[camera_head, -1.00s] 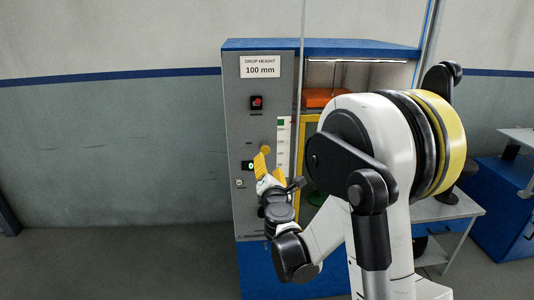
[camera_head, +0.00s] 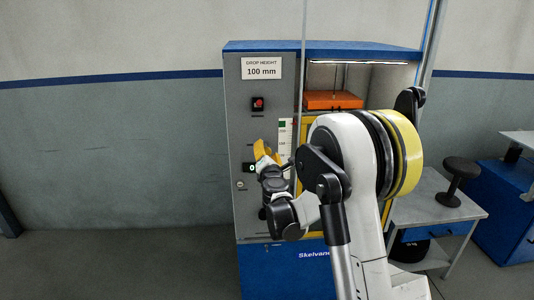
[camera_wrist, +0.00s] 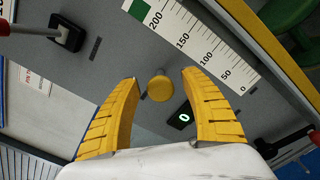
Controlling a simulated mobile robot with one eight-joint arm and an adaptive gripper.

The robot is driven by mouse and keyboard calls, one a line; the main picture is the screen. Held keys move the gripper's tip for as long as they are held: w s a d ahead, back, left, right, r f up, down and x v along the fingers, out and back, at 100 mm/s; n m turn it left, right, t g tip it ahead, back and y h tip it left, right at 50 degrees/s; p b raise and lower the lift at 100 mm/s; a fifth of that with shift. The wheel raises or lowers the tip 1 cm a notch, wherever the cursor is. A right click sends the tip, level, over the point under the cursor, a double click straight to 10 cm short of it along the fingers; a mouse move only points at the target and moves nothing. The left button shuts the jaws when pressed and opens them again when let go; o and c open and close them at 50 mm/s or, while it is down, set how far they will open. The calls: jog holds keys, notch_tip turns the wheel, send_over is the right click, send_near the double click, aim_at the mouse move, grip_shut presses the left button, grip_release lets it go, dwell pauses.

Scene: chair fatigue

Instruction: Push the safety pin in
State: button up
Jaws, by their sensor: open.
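A round yellow knob, which looks like the safety pin (camera_wrist: 161,89), sticks out of the grey machine panel (camera_wrist: 110,75) in the wrist view. My gripper (camera_wrist: 163,77) is open, with one yellow finger on each side of the knob and visible gaps to both. It holds nothing. In the head view my gripper (camera_head: 268,150) is at the panel, left of the printed scale (camera_head: 284,145). There the fingers largely cover the knob, and I cannot tell how deep the knob sits.
Near the fingers are a small display reading 0 (camera_wrist: 182,118) and the scale (camera_wrist: 195,45). A red-and-black switch (camera_head: 258,103) sits higher on the panel. An orange block (camera_head: 333,100) is inside the cabinet. A side table (camera_head: 425,207) with a black stool-like object (camera_head: 459,175) stands right.

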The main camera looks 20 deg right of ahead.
grip_shut()
jog(key=x, duration=0.3)
jog(key=shift+w+d, duration=0.1)
jog(key=shift+w, duration=0.2)
grip_release()
jog(key=v, duration=1.2)
